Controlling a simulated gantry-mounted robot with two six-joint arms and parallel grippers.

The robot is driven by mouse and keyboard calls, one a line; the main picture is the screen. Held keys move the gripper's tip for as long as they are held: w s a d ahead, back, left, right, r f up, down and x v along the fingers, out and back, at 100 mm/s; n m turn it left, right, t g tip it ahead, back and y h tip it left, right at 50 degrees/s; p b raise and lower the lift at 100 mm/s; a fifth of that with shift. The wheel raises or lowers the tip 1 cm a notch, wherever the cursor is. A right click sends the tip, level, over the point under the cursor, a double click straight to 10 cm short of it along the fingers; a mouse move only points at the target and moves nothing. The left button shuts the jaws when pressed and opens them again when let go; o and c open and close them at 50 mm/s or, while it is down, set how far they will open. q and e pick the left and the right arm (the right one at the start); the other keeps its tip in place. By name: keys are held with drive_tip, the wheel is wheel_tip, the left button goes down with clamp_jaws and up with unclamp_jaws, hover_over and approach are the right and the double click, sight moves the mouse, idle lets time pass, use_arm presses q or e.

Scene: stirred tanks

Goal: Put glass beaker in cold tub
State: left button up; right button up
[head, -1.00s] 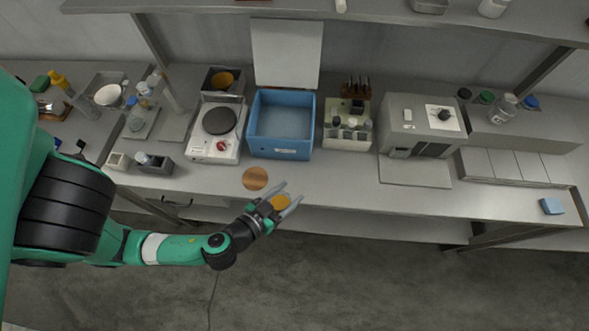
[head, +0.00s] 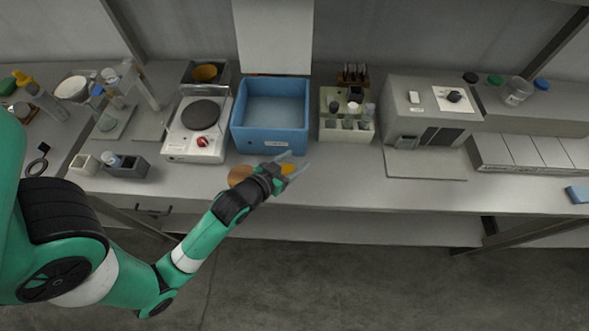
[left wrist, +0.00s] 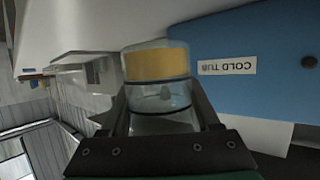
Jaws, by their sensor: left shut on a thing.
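The glass beaker (left wrist: 158,85) holds an orange-yellow layer and sits between the fingers of my left gripper (head: 292,169), which is shut on it. In the head view the beaker shows only as a small orange patch (head: 288,169), partly hidden by the gripper. The cold tub (head: 270,140) is a blue open box on the bench, with its pale lid raised behind it. Its blue front with the label "COLD TUB" (left wrist: 227,66) fills the right of the left wrist view. The gripper is in front of the tub and outside it. My right gripper is not in view.
A hotplate (head: 198,145) stands left of the tub, and a bottle rack (head: 345,130) stands to its right. A round brown mat (head: 238,175) lies in front, partly behind my gripper. A grey instrument (head: 425,112) stands further right.

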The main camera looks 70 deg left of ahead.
sight(290, 169)
use_arm(q)
drive_tip(key=shift+w+a+f, duration=0.3)
drive_tip(key=shift+a+f, duration=0.05)
drive_tip(key=shift+f, duration=0.25)
drive_tip(key=f, duration=0.1)
drive_tip(key=f+b, duration=0.1)
drive_tip(key=f, duration=0.1)
drive_tip(key=shift+w+a+f, duration=0.2)
drive_tip(key=shift+a, duration=0.1)
drive_tip(key=o, duration=1.4)
drive_tip(key=shift+o, duration=0.2)
